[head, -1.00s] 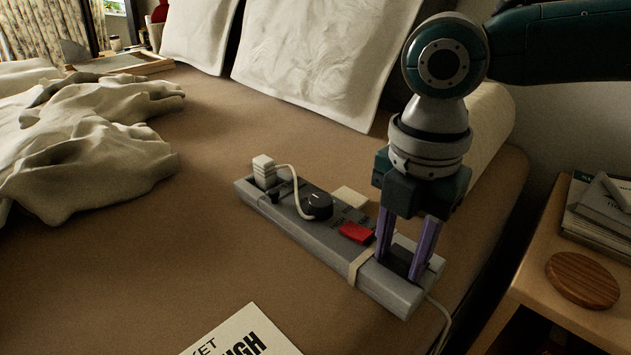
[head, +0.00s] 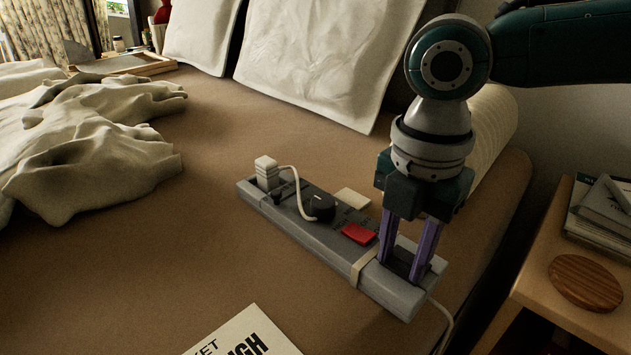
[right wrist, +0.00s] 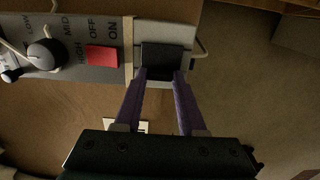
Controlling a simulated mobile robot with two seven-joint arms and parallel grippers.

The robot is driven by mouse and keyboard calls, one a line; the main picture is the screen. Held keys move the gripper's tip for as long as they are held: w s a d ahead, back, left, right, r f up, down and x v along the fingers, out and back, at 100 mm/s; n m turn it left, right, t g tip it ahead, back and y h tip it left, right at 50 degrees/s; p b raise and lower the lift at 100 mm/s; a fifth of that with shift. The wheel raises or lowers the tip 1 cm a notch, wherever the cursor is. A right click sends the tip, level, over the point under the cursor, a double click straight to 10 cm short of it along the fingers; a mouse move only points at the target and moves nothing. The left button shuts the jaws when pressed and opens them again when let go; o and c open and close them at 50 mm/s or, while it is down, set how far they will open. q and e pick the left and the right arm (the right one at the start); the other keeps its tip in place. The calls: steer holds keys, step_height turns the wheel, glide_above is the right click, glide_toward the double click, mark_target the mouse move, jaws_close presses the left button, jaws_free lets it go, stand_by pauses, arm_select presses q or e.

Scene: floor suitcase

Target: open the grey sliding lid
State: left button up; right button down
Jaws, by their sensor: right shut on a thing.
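A long grey control box (head: 300,222) lies slantwise on the bed, with a black dial, a red button and lettering on top. The grey sliding lid (right wrist: 165,32) appears to be the section at its right end, with a dark raised or recessed patch (right wrist: 167,58) on it; I cannot tell which. My right gripper (head: 402,262) points down at that end, its purple fingers on either side of the dark patch. It is shut on the lid part between its fingertips, which also show in the right wrist view (right wrist: 162,75). My left gripper is not in view.
A pale band (head: 363,266) wraps the box beside the lid. A white plug with a cord (head: 266,167) stands at the far end. A printed card (head: 245,335) lies in front. A nightstand (head: 535,290) with a wooden disc is at the right.

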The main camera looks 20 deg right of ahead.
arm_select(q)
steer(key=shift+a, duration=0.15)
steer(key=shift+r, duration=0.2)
arm_select(e)
steer(key=shift+a+r, duration=0.1)
steer(key=shift+a, duration=0.05)
steer(key=a+p, duration=0.1)
steer(key=s+a+p, duration=0.1)
steer(key=a+p, duration=0.1)
steer(key=shift+s+a+r, duration=0.1)
steer(key=shift+s+a, duration=0.15)
steer(key=shift+s, duration=0.05)
steer(key=shift+s+a, duration=0.1)
steer(key=shift+a, duration=0.25)
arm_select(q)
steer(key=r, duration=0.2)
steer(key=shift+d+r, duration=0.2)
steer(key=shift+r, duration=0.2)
arm_select(e)
steer(key=shift+d, duration=0.1)
steer(key=shift+c, duration=2.4)
jaws_free()
steer(key=shift+f, duration=0.2)
